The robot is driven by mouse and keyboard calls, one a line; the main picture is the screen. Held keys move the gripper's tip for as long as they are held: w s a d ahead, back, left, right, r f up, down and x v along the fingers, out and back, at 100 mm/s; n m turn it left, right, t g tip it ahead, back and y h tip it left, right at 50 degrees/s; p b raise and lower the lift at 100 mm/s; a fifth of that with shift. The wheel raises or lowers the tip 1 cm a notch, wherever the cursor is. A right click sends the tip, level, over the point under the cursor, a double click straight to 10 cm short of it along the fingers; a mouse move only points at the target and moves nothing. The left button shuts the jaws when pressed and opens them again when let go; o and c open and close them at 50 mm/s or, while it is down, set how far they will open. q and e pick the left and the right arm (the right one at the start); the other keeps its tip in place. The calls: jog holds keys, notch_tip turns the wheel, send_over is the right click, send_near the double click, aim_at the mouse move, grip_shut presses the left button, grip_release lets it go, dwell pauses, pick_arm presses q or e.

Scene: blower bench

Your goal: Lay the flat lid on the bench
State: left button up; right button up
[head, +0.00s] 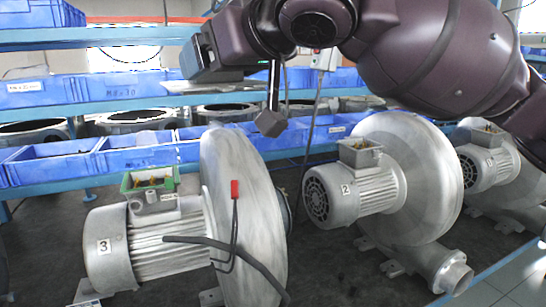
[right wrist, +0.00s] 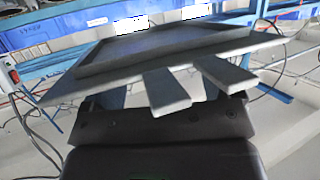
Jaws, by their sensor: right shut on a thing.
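The flat lid (right wrist: 150,52) is a thin grey plate with a raised rim around a darker recess. My right gripper (right wrist: 196,84) is shut on its near edge, with the fingers against the plate. In the head view a thin grey sliver of the lid (head: 222,86) shows under my dark right hand, held in the air above the blower numbered 3. The fingertips are hard to make out there. My left gripper is not in view.
Blower 3 (head: 150,240) has an open green-edged terminal box (head: 150,180) and a red-tipped lead (head: 235,190) beside it. Blower 2 (head: 350,190) stands to its right, another blower (head: 485,165) farther right. Blue bins (head: 140,155) and shelves stand behind.

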jog(key=w+d+f+m+t+h, duration=0.2)
jog(key=w+d+f+m+h, duration=0.1)
jog(key=d+f, duration=0.75)
jog(key=w+d+f+m+t+h, duration=0.25)
jog(key=d+f, duration=0.45)
jog(key=f, duration=0.6)
jog(key=s+d+f+m+h, duration=0.2)
jog(key=d+f, duration=0.3)
jog(key=f, duration=0.6)
jog(key=s+d+f+m+h+b, duration=0.1)
jog(key=s+d+f, duration=0.4)
jog(key=f, duration=0.6)
jog(key=shift+s+f+m+h, duration=0.25)
jog(key=shift+f+m+h, duration=0.15)
jog(key=shift+h, duration=0.35)
jog(key=shift+d, duration=0.1)
